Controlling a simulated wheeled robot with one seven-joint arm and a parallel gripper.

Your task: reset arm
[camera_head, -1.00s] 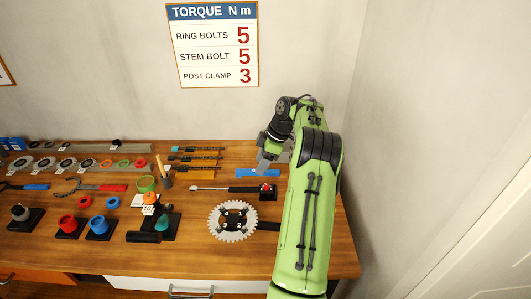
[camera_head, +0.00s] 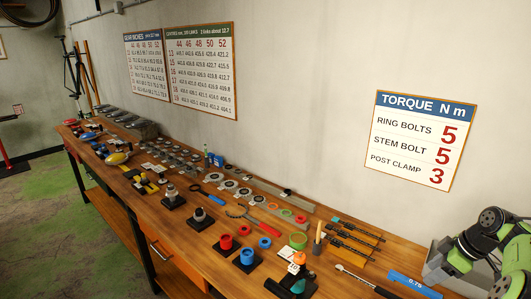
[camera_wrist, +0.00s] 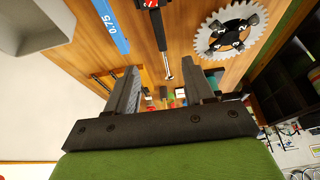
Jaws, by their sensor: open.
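My gripper (camera_wrist: 163,82) shows in the wrist view, its two dark fingers well apart with nothing held between them. It is above the wooden workbench (camera_wrist: 180,48), and bench tools show beyond and between the fingers. Part of my green and black arm (camera_head: 492,250) shows at the right edge of the head view; the fingers cannot be made out there. A blue gauge marked 0.75 (camera_head: 414,285) lies on the bench left of my arm, and it also shows in the wrist view (camera_wrist: 110,24).
A grey bin (camera_head: 440,262) stands beside my arm against the wall. A toothed chainring (camera_wrist: 229,31) and a black-handled tool (camera_wrist: 158,30) lie on the bench. Coloured rings, sockets and cassettes crowd the bench to the left. A torque sign (camera_head: 421,140) hangs on the wall.

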